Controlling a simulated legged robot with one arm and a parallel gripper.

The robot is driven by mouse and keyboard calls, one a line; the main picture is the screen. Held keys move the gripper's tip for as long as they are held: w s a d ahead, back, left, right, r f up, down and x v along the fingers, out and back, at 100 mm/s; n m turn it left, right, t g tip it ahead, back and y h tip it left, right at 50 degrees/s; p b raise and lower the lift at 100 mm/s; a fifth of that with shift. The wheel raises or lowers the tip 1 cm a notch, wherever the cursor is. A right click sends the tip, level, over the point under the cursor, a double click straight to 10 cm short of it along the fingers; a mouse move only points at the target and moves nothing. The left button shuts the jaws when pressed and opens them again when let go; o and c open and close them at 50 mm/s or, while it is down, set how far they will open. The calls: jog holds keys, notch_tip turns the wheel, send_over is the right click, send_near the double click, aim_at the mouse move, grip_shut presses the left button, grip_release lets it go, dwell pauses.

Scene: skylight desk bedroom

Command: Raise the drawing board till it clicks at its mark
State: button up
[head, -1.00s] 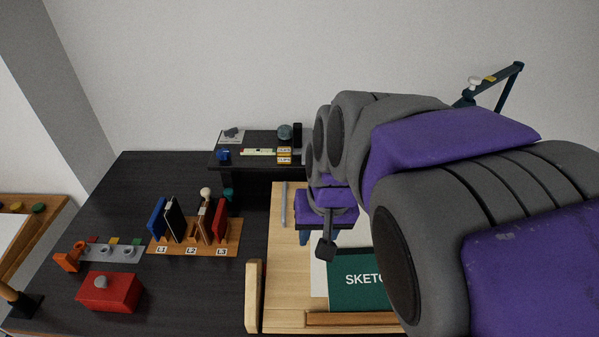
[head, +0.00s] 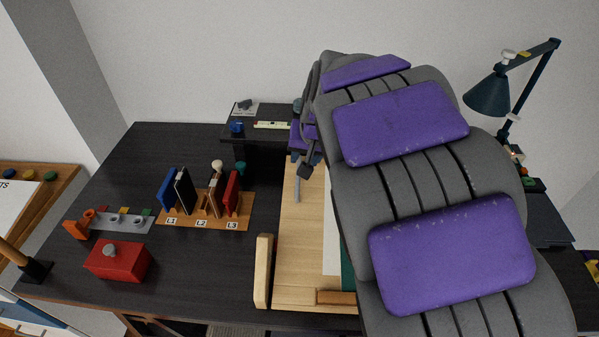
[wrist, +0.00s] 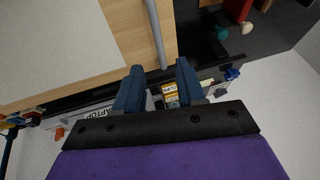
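The drawing board (head: 285,215) is a pale wooden panel on the dark desk, with a ledge along its front. My arm hides its right side. A grey rod (head: 296,188) lies near its far left part. In the wrist view the board (wrist: 165,42) fills the upper left, with the rod (wrist: 154,30) pointing down towards the gap between my fingers. My gripper (wrist: 158,66) is open, its two blue fingers apart with nothing seen between them, near the board's far edge. Whether it touches the board cannot be told. No click mark can be made out.
A low dark shelf (head: 228,130) stands behind the board, with small items on it. Left are a wooden rack (head: 205,215) with slots L1 to L3, a red box (head: 118,262) and a grey tray (head: 122,221). A lamp (head: 488,95) stands at the right.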

jog(key=b+x, duration=0.1)
jog(key=x, duration=0.8)
jog(key=shift+b, duration=0.35)
grip_shut()
